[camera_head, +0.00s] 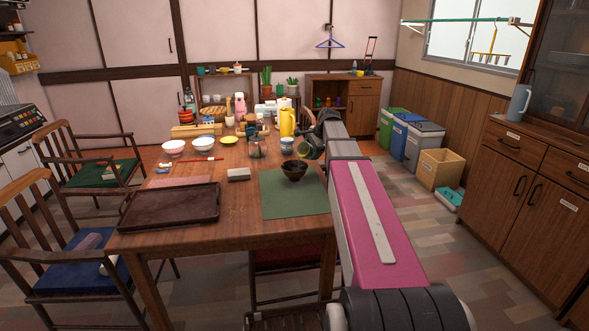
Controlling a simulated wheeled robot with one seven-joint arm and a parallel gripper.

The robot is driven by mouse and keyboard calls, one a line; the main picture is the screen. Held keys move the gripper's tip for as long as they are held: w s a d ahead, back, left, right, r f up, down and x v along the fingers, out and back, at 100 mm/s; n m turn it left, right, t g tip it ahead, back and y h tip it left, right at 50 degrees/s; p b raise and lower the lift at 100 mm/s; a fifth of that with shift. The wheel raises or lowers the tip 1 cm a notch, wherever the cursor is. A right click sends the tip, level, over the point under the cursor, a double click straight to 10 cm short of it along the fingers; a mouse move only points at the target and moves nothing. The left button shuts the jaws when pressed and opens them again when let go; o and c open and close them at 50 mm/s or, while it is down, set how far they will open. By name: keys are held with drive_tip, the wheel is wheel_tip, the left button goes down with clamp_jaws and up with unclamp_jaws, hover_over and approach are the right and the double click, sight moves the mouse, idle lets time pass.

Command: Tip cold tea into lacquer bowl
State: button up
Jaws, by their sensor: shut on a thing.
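The dark lacquer bowl (294,171) stands upright on a green mat (283,205) at the table's right side. My gripper (319,141) is above and just beyond the bowl, to its upper right in the picture. It is shut on a dark green cup (309,150). The cup is tilted, with its mouth towards the lower left, close to the bowl and apart from it. I cannot see any tea in the cup, in the bowl or between them. My arm hides part of the table's right edge, and the fingertips are too small to make out clearly.
A dark tray (171,207) lies at the table's front left, with a grey block (239,174) between it and the mat. A yellow pitcher (287,122), a blue-patterned cup (287,144) and a glass jar (256,149) stand behind the bowl. White bowls (173,147) sit farther left.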

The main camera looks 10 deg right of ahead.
sight(305, 145)
drive_tip(key=shift+s+a+r+n+t+h, duration=0.15)
drive_tip(key=shift+r+t+h, duration=0.1)
drive_tip(key=shift+h, duration=0.15)
drive_tip(key=shift+a+r+n+t+h, duration=0.15)
drive_tip(key=shift+t+h, duration=0.1)
drive_tip(key=shift+h, duration=0.15)
idle(0.8)
drive_tip(key=shift+s+a+r+t+h+p, duration=0.25)
drive_tip(key=shift+a+h, duration=0.1)
drive_tip(key=shift+a, duration=0.1)
drive_tip(key=shift+s+a+r+t+h+p, duration=0.15)
drive_tip(key=shift+s+a+h+p, duration=0.1)
drive_tip(key=shift+a+h, duration=0.15)
idle(0.5)
drive_tip(key=shift+s+a+r+n+t+h+p, duration=0.2)
drive_tip(key=shift+a+r+n+t+h, duration=0.15)
drive_tip(key=shift+h, duration=0.3)
drive_tip(key=shift+s+a+r+n+t+h+p, duration=0.15)
drive_tip(key=shift+a+r+n+t+h, duration=0.1)
drive_tip(key=shift+a+n+t+h, duration=0.25)
idle(1.7)
drive_tip(key=shift+s+a+r+t+h, duration=0.2)
drive_tip(key=shift+t+h, duration=0.2)
drive_tip(key=shift+h, duration=0.15)
drive_tip(key=shift+s+a+r+t+h, duration=0.1)
drive_tip(key=shift+s+a+t+h, duration=0.1)
drive_tip(key=shift+t+h, duration=0.25)
idle(1.2)
